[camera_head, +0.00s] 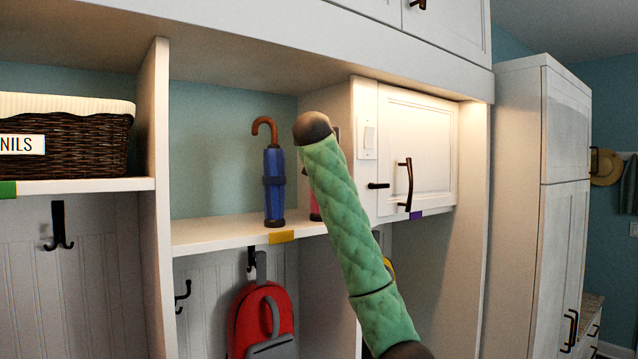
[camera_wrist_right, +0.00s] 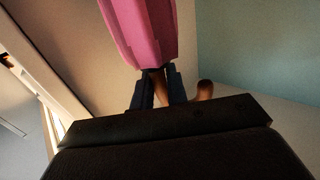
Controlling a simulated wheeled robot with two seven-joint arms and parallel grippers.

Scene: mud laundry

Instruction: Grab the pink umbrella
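The pink umbrella (camera_head: 315,208) stands on the shelf beside a blue umbrella (camera_head: 274,185). In the head view my green-sleeved right arm hides most of it. In the right wrist view the pink umbrella (camera_wrist_right: 145,30) fills the top middle, with its brown handle below the pink cloth. The dark fingers of my right gripper (camera_wrist_right: 160,90) sit on both sides of the brown handle, with no clear gap. The handle's curved end (camera_wrist_right: 205,90) shows to the right of the fingers. My right gripper is hidden in the head view. My left gripper is not in view.
The umbrella shelf (camera_head: 225,235) has an upright divider (camera_head: 153,150) on its left and a white cabinet (camera_head: 420,150) on its right. A wicker basket (camera_head: 75,140) sits further left. A red backpack (camera_head: 245,320) hangs below. The shelf left of the blue umbrella is clear.

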